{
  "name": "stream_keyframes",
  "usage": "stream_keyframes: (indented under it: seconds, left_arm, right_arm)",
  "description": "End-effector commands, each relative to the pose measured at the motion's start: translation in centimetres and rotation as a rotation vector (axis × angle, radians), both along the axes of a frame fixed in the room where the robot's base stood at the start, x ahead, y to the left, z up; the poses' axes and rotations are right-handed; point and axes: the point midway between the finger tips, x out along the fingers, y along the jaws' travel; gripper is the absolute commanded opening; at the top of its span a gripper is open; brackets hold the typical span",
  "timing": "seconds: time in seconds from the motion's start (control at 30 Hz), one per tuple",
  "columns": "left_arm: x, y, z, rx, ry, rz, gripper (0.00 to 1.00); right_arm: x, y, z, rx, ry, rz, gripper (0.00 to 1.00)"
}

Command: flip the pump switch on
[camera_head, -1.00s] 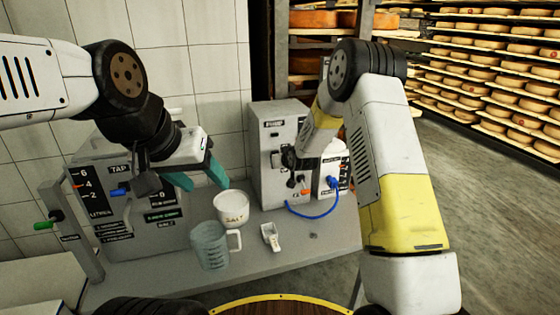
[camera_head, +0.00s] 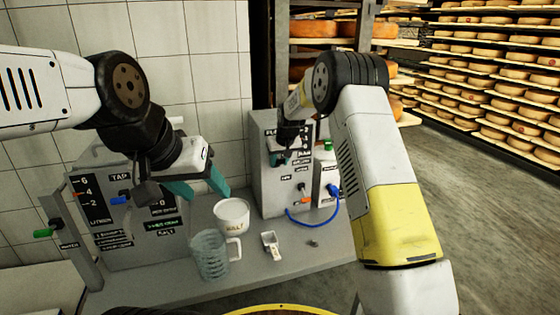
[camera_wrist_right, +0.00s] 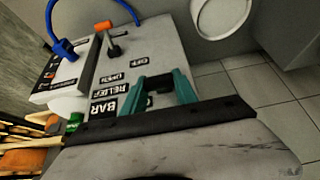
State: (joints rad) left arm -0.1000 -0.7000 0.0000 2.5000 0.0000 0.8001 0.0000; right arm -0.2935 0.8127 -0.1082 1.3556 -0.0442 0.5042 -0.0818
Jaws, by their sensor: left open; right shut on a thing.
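The grey pump box (camera_head: 267,192) stands against the wall at the right end of the bench. My right gripper (camera_head: 280,157) is at its front face; my arm partly covers that face. In the right wrist view the teal fingers of my right gripper (camera_wrist_right: 157,92) are on either side of a small dark part (camera_wrist_right: 161,84), which looks like the pump switch. The fingers hide most of it, and its position cannot be told. OFF, OPEN, RELIEF and BAR labels are around it. My left gripper (camera_head: 202,187) is open and empty above the bench.
An orange-handled valve (camera_head: 303,188) and a blue hose (camera_head: 312,223) are below my right gripper. The tap unit (camera_head: 125,225) is at left.

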Motion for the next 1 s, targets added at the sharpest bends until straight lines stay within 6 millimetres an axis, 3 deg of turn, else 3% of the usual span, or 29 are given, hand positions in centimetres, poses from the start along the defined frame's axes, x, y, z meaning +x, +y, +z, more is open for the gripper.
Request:
stream_keyframes:
  seconds: [0.33,0.37,0.47,0.77,1.0]
  left_arm:
    - [0.0,0.0,0.0,0.0,0.0,0.0,0.56]
    - [0.0,0.0,0.0,0.0,0.0,0.0,0.56]
    - [0.0,0.0,0.0,0.0,0.0,0.0,0.56]
    - [0.0,0.0,0.0,0.0,0.0,0.0,0.56]
    - [0.0,0.0,0.0,0.0,0.0,0.0,0.56]
  right_arm:
    - [0.1,0.0,0.1,0.001,-0.002,0.0,0.0]
    - [0.1,0.0,0.1,0.001,-0.002,0.0,0.38]
    - [0.1,0.0,0.1,0.001,-0.002,0.0,0.56]
    - [0.0,0.0,0.1,0.0,0.0,0.0,0.56]
    - [-1.2,-0.4,2.7,0.0,-0.003,0.001,0.56]
